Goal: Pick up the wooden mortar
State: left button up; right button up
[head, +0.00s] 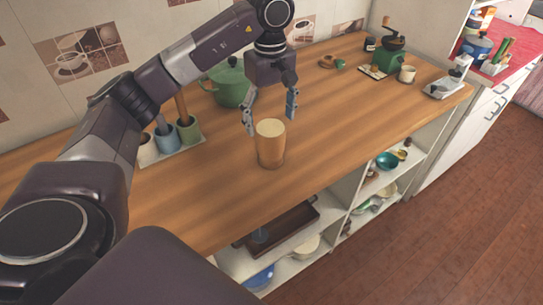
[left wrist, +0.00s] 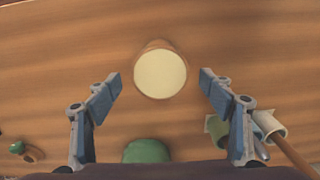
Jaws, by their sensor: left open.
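The wooden mortar (head: 271,150) is a tan, upright cylinder with a pale cream round top. It stands on the wooden counter near its front edge. In the left wrist view the mortar (left wrist: 160,75) shows from above, at the upper middle. My left gripper (head: 270,122) is open above the counter, its fingers spread to either side of the mortar's top as seen in the head view. In the left wrist view the open fingertips (left wrist: 160,84) lie left and right of the mortar, with gaps on both sides. My right gripper is not in view.
A green pot (head: 229,88) stands behind and left of the mortar. A white tray (head: 172,148) with several cups and utensils is at the left. A green grinder (head: 391,52) and a white cup (head: 407,74) stand farther right. The counter right of the mortar is clear.

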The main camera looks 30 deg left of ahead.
aim_at(271, 142)
pick_arm(q)
jog(key=shift+f, duration=0.7)
jog(key=shift+s+f+p, duration=0.1)
jog(key=shift+f+p, duration=0.25)
jog(key=shift+f, duration=0.15)
notch_tip(271, 142, down, 5)
jog(key=shift+f+p, duration=0.1)
jog(key=shift+p, duration=1)
jog(key=shift+f, duration=0.2)
jog(key=c, duration=1.4)
jog(key=shift+c, duration=0.4)
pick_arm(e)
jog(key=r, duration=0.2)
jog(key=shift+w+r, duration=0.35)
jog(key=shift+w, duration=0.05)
pick_arm(q)
jog(key=shift+r, duration=0.15)
